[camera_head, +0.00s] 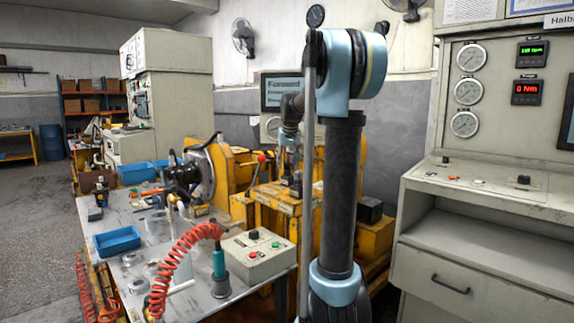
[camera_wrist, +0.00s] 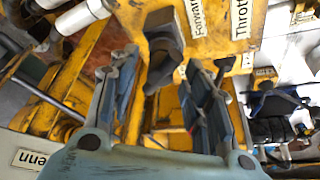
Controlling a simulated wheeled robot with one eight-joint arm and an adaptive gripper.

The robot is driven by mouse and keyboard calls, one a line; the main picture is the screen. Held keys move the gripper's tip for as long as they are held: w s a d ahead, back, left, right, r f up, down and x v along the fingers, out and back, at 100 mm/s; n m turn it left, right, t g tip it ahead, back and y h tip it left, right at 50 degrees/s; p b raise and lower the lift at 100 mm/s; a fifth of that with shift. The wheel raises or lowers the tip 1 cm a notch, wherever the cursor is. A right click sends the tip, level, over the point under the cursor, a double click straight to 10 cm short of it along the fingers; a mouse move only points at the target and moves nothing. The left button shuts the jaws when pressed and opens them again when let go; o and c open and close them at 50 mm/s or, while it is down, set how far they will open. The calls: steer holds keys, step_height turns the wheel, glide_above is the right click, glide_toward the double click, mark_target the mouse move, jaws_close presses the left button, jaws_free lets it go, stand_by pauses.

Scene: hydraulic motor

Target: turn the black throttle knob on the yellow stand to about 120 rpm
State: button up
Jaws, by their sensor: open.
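The yellow stand (camera_head: 285,212) is in the middle of the head view. It fills much of the wrist view, with labels reading "Forward" and "Throttle" (camera_wrist: 240,20). A dark knob or lever (camera_wrist: 165,52) stands out from the yellow face beside the "Forward" label. A smaller dark round-ended part (camera_wrist: 224,66) is by the right finger. I cannot tell for certain which is the throttle knob. My gripper (camera_wrist: 160,100) is open, its fingers on either side of the larger dark part's line, with no contact visible. In the head view my gripper (camera_head: 292,180) is small, over the stand.
A green readout (camera_head: 533,49) shows an rpm value too small to read surely; the red one (camera_head: 527,92) shows 0 Nm. A control box (camera_head: 258,262) and a coiled red hose (camera_head: 178,262) are on the table. A grey console (camera_head: 480,230) stands at right.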

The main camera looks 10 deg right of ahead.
jaws_close()
steer(key=shift+m, duration=0.4)
stand_by(0.4)
steer(key=m+h, duration=0.1)
steer(key=m, duration=0.2)
steer(key=shift+a+m+h, duration=0.15)
steer(key=shift+m+h, duration=0.25)
steer(key=shift+m+g+h, duration=0.6)
steer(key=shift+m, duration=1.4)
jaws_free()
